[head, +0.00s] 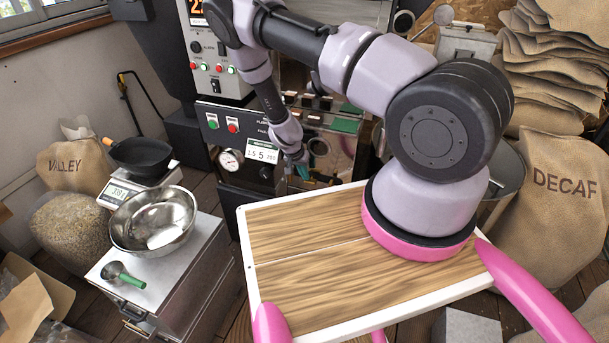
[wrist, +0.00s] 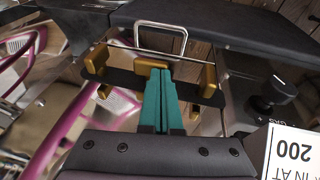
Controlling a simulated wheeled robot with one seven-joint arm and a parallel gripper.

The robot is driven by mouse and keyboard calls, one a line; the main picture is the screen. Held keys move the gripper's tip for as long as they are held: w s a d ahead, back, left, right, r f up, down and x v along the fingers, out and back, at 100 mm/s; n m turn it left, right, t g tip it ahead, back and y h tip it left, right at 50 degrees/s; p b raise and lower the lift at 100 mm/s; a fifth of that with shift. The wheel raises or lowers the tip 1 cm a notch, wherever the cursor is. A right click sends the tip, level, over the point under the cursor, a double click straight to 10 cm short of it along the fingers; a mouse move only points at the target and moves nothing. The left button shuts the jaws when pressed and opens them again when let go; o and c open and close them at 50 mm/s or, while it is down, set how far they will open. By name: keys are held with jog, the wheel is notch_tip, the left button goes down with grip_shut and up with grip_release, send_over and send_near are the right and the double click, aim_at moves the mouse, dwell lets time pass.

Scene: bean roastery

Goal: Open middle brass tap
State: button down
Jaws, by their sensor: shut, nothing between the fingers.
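In the wrist view, several brass pieces sit along a dark bar below a metal loop handle. The middle brass tap (wrist: 150,63) is right at the tips of my gripper (wrist: 163,72), whose teal fingers are together and empty. The fingers cover part of this tap, and I cannot tell whether they touch it. A left brass tap (wrist: 96,59) and a right brass tap (wrist: 208,81) stand to either side. I cannot tell how far the middle tap is turned. In the head view my gripper (head: 303,170) is low at the machine's front, and the taps cannot be made out.
The roaster panel (head: 215,70) rises behind my arm. A black gas knob (wrist: 270,100) and a white label (wrist: 295,150) are right of my gripper. A steel bowl (head: 154,219) and a scale (head: 125,190) with a black pan stand on a cabinet at left.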

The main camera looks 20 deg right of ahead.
jog(key=shift+a+f+h, duration=0.1)
jog(key=shift+a+h, duration=0.05)
jog(key=shift+h, duration=0.15)
jog(key=shift+w, duration=0.1)
jog(key=shift+w+a+f, duration=0.25)
jog(key=shift+a+f, duration=0.1)
jog(key=shift+f, duration=0.15)
jog(key=shift+w+a+f, duration=0.25)
jog(key=shift+a+f, duration=0.05)
jog(key=shift+f, duration=0.15)
jog(key=shift+a+f, duration=0.15)
jog(key=shift+f, duration=0.55)
dwell(0.7)
jog(key=w+v, duration=0.1)
jog(key=v, duration=0.9)
jog(key=shift+s+a+r, duration=0.25)
jog(key=shift+a+r, duration=0.05)
jog(key=shift+r, duration=0.05)
